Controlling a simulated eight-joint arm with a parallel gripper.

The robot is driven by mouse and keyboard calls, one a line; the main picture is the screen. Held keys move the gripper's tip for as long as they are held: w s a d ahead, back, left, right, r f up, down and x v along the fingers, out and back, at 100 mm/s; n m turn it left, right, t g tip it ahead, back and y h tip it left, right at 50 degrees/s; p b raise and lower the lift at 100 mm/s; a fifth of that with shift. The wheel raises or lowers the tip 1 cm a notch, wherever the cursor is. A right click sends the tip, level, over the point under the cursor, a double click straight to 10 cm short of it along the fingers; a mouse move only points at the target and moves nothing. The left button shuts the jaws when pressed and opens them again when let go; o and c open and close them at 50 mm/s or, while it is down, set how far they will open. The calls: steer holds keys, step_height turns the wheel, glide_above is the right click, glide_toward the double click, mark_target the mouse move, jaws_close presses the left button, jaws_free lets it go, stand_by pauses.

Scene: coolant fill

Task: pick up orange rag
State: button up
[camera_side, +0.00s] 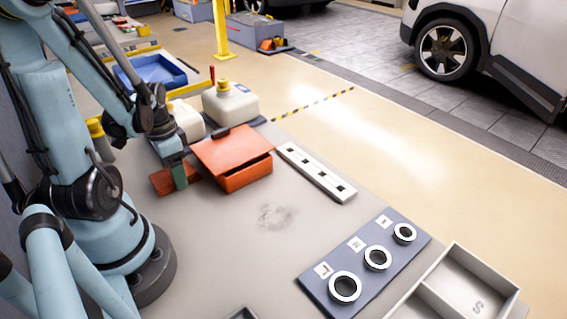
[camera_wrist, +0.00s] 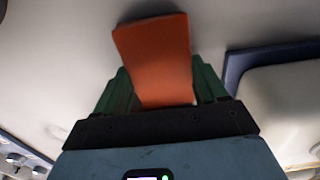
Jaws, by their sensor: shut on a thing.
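The orange rag (camera_wrist: 156,58) is a flat orange piece between the green fingers of my gripper (camera_wrist: 158,90) in the wrist view. It sticks out beyond the fingertips. In the side view the rag (camera_side: 162,182) shows as a dull red-orange patch on the left of the green finger of my gripper (camera_side: 179,177). My gripper is shut on the rag, low over the grey table and left of the orange box. I cannot tell whether the rag still touches the table.
An orange box (camera_side: 247,176) with a tilted lid (camera_side: 232,148) stands close right of my gripper. White jugs (camera_side: 230,106) stand behind. A white slotted strip (camera_side: 315,172), a blue plate with three rings (camera_side: 335,261) and a grey divided bin (camera_side: 455,285) lie to the right. The middle table is clear.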

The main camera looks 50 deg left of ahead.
steer(key=shift+r, duration=0.15)
step_height(320, 180, up, 10)
stand_by(1.1)
